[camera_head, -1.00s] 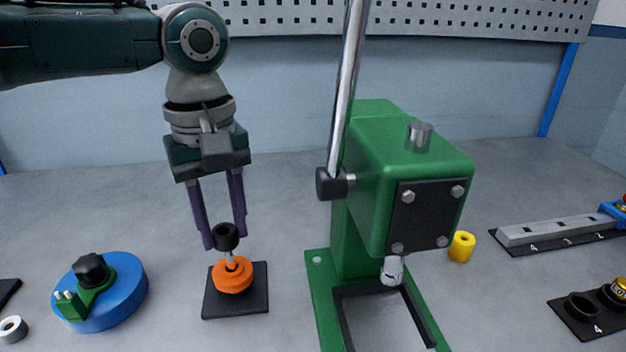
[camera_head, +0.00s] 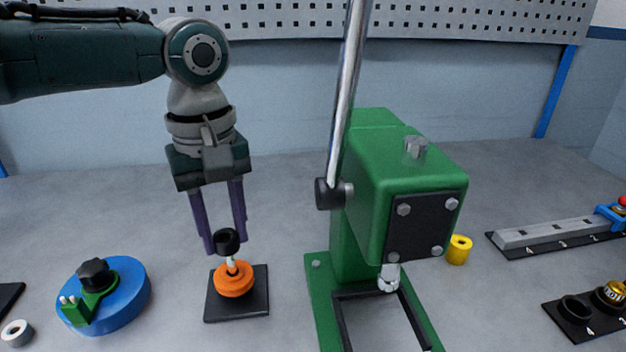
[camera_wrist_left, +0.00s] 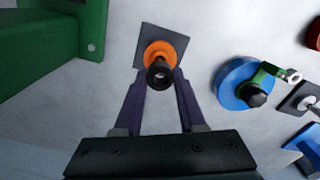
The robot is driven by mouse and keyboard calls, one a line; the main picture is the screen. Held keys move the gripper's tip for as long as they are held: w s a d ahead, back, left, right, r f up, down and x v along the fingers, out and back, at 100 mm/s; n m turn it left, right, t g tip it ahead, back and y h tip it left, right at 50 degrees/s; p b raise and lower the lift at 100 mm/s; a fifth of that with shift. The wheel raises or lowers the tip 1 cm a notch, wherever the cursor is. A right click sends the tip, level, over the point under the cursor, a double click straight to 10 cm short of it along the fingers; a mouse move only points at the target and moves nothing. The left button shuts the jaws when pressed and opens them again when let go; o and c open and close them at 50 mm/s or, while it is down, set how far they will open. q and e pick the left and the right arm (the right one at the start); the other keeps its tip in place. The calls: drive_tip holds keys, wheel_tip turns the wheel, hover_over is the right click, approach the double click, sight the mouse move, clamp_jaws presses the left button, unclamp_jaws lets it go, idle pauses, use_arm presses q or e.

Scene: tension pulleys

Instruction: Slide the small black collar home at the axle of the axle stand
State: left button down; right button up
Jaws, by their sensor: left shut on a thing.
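The small black collar (camera_head: 227,241) is between the fingertips of my left gripper (camera_head: 225,243), which is shut on it. In the left wrist view the collar (camera_wrist_left: 159,74) shows as a dark ring with a light spot in its bore. The axle stand has a black square base (camera_head: 254,300), an orange pulley (camera_head: 234,281) and a pale upright axle (camera_head: 232,265). The collar is at the top of the axle, above the orange pulley, with pale axle showing between them. Whether the collar's bore is around the axle tip is hard to tell. My right gripper is not in view.
A green press (camera_head: 410,190) with a long steel lever stands close to the right of the stand. A blue disc fixture (camera_head: 128,303) with a black knob lies to the left. A yellow cylinder (camera_head: 458,249) stands behind the press. Bare table lies behind the stand.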

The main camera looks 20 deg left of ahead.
sight(229, 255)
use_arm(q)
drive_tip(key=shift+f, duration=0.25)
idle(0.3)
drive_tip(key=shift+f+b, duration=0.45)
drive_tip(key=shift+f, duration=0.8)
drive_tip(key=shift+p, duration=0.4)
drive_tip(key=shift+f, duration=0.15)
drive_tip(key=shift+f+b, duration=0.4)
drive_tip(key=shift+f, duration=0.15)
idle(0.7)
